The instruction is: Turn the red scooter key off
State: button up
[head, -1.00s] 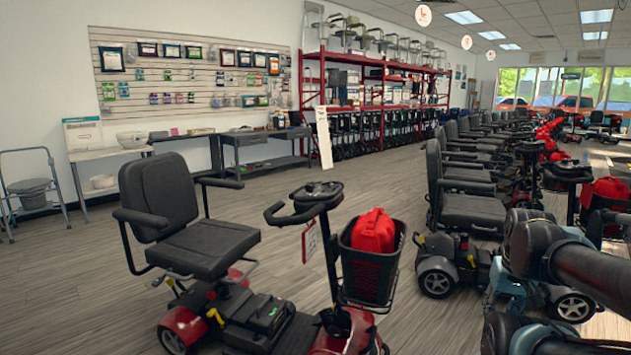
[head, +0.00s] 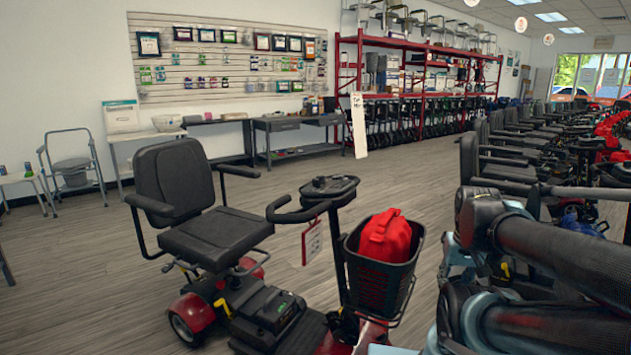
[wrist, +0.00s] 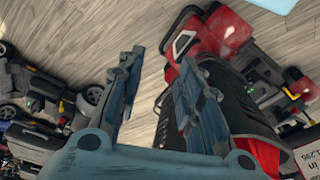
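The red scooter (head: 195,314) stands in front of me, with a black seat, a tiller and a black front basket (head: 376,282) holding a red bag (head: 385,236). Its control console (head: 329,187) tops the tiller; the key is too small to make out. In the wrist view the scooter's red front (wrist: 183,47) and the basket (wrist: 240,105) show behind and right of my gripper (wrist: 165,72). The two fingers are spread apart with bare floor between them, so it is open and empty. In the head view my arm is at the right; the gripper itself does not show.
A row of scooters (head: 500,150) stands on the right, partly behind my arm. A price tag (head: 312,242) hangs from the tiller. Open floor lies behind and left of the red scooter.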

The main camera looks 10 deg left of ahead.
jog(key=w+a+r+n, duration=0.1)
jog(key=w+a+r, duration=0.35)
jog(key=r, duration=0.35)
jog(key=w+a+r+n, duration=0.2)
jog(key=w+a+r, duration=0.1)
jog(key=w+r, duration=0.3)
notch_tip(320, 180, up, 21)
jog(key=n+g, duration=0.2)
jog(key=n, duration=0.3)
send_over(316, 179)
jog(key=a, duration=0.1)
jog(key=shift+h, duration=0.3)
jog(key=f, duration=1.1)
jog(key=d+f, duration=0.1)
jog(key=f, duration=0.5)
jog(key=shift+w, duration=0.25)
jog(key=shift+c, duration=0.5)
grip_shut()
